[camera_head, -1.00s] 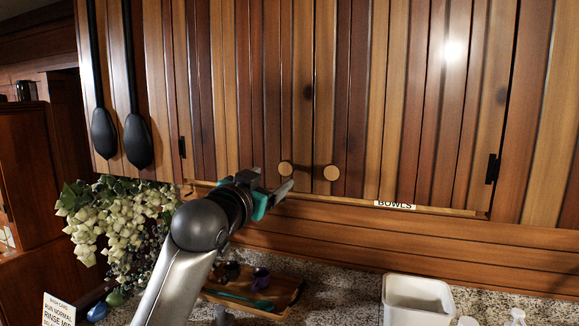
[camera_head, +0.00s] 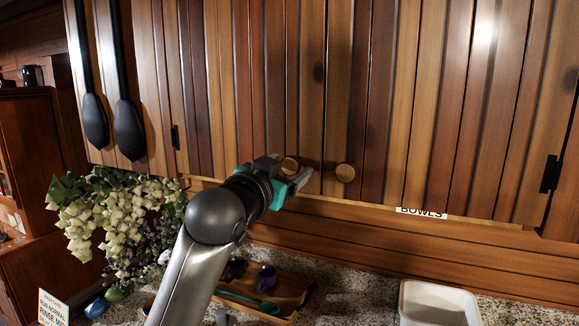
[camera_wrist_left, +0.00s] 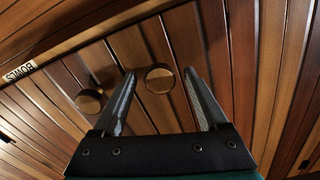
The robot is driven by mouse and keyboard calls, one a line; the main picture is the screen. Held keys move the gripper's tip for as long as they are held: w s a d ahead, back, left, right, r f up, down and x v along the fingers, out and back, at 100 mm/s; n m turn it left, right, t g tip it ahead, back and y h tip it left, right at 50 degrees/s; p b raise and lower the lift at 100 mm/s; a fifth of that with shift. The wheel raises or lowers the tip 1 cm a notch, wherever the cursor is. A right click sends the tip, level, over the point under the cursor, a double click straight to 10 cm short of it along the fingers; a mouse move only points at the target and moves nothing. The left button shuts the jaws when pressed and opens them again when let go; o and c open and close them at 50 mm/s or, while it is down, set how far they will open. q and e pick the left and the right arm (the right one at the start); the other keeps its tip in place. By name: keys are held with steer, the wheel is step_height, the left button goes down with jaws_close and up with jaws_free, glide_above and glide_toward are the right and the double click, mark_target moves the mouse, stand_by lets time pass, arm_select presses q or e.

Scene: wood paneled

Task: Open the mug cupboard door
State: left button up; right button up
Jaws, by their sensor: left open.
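The cupboard has two plank doors of mixed wood tones, both closed, with a round wooden knob on each. The left door (camera_head: 235,90) has the left knob (camera_head: 291,164), and the right door (camera_head: 430,110) has the right knob (camera_head: 345,172). My left gripper (camera_head: 292,168) is open at the left knob. In the left wrist view, the left knob (camera_wrist_left: 159,79) appears between the fingertips, with a gap on each side; how deep it sits between them is unclear. The right knob (camera_wrist_left: 89,101) lies outside the fingers. My right gripper is not in view.
A "BOWLS" label (camera_head: 423,212) is on the ledge under the right door.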

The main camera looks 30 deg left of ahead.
arm_select(q)
steer(key=shift+s, duration=0.1)
steer(key=shift+c, duration=0.4)
jaws_close()
stand_by(0.8)
